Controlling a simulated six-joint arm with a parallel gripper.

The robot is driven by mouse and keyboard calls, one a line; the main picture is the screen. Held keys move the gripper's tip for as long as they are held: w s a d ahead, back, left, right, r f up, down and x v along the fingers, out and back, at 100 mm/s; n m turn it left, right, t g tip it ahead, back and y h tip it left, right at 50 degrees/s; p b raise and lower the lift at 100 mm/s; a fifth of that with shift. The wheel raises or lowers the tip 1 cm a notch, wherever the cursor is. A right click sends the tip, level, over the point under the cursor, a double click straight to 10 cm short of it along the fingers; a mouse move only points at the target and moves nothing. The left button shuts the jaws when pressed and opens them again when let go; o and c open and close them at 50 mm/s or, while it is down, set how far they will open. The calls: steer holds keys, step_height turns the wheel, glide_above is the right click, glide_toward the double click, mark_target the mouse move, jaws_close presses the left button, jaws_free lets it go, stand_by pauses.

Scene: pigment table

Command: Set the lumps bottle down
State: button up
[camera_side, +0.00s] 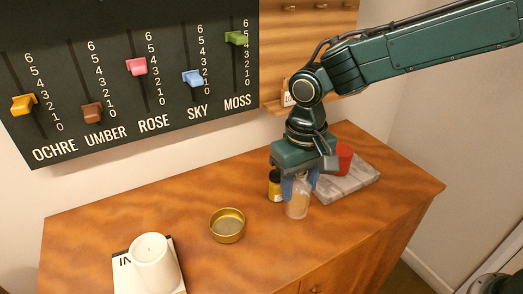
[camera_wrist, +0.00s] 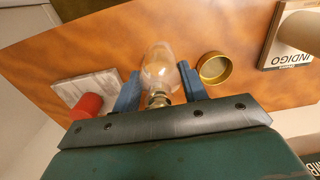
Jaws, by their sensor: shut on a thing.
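The lumps bottle (camera_side: 297,207) is a clear bottle with tan contents, below my gripper over the front middle-right of the wooden table. It also shows in the wrist view (camera_wrist: 158,62), neck toward me. My gripper (camera_side: 299,186) is shut on it, with one blue finger on each side; in the wrist view the fingers (camera_wrist: 158,85) flank the bottle. The bottle looks about upright in the side view. I cannot tell whether its base touches the table. My fingers hide its upper part in the side view.
A small dark bottle with a yellow label (camera_side: 275,186) stands close to the left. A red cup (camera_side: 344,155) stands on a grey slab (camera_side: 352,184) at right.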

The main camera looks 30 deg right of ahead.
mark_target(297, 206)
step_height(297, 206, down, 6)
steer(key=shift+f, duration=0.1)
steer(key=shift+f, duration=2.1)
steer(key=shift+f, duration=0.1)
steer(key=o, duration=1.1)
steer(key=shift+c, duration=0.2)
step_height(297, 206, up, 12)
steer(key=shift+r, duration=0.1)
